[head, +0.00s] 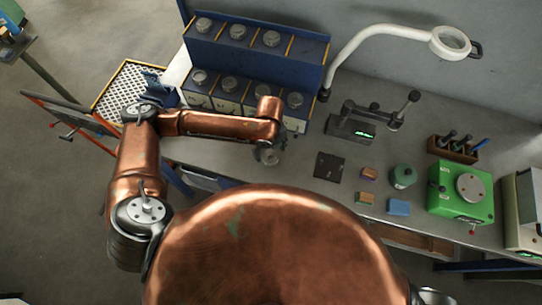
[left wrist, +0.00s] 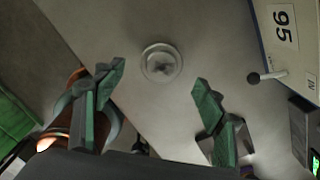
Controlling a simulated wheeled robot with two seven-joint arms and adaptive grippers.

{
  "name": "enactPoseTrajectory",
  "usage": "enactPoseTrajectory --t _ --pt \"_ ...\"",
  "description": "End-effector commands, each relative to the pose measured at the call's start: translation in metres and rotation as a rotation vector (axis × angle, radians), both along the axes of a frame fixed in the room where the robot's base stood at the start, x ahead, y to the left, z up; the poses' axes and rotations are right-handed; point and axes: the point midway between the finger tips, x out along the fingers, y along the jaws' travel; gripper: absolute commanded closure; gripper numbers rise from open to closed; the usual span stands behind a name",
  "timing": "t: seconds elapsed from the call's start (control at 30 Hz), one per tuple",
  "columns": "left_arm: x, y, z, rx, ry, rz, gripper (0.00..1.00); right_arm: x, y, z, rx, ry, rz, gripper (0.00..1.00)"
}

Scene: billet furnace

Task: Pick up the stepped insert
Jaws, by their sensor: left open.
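A small round, pale piece with a ringed rim and darker centre (left wrist: 161,63), apparently the stepped insert, lies on the grey bench top in the left wrist view. My left gripper (left wrist: 158,88) is open, its two green-faced fingers spread apart. The piece is beyond the fingertips, roughly between them, and not touched. In the head view my left gripper (head: 268,156) points down over the bench in front of the blue bins. I cannot make out the piece there. My right gripper is not in view.
Blue bins (head: 257,48) stand behind the left gripper; one carries a 95 label (left wrist: 282,25). A dark plate (head: 329,167), small blocks (head: 398,207), a green cylinder (head: 403,176) and a green machine (head: 459,194) are to the right. A lamp (head: 450,42) arches behind.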

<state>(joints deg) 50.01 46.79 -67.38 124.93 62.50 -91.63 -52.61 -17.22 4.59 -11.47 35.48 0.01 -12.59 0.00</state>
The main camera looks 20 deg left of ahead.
Motion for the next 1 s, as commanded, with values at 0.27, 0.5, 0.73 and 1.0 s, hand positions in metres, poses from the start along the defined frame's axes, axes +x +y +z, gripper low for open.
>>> enactPoseTrajectory --t 0.27,0.5,0.73,1.0 --pt "0.001 0.000 -0.039 0.000 0.001 0.002 0.35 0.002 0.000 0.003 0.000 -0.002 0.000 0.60" --pt "0.002 -0.001 -0.049 -0.001 -0.001 -0.001 0.35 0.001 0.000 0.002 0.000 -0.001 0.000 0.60" --pt "0.002 -0.001 -0.048 -0.001 -0.001 -0.002 0.44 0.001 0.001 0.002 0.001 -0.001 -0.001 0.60" --pt "0.002 -0.001 -0.048 0.000 -0.001 -0.003 0.62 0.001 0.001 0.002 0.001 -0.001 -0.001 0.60"
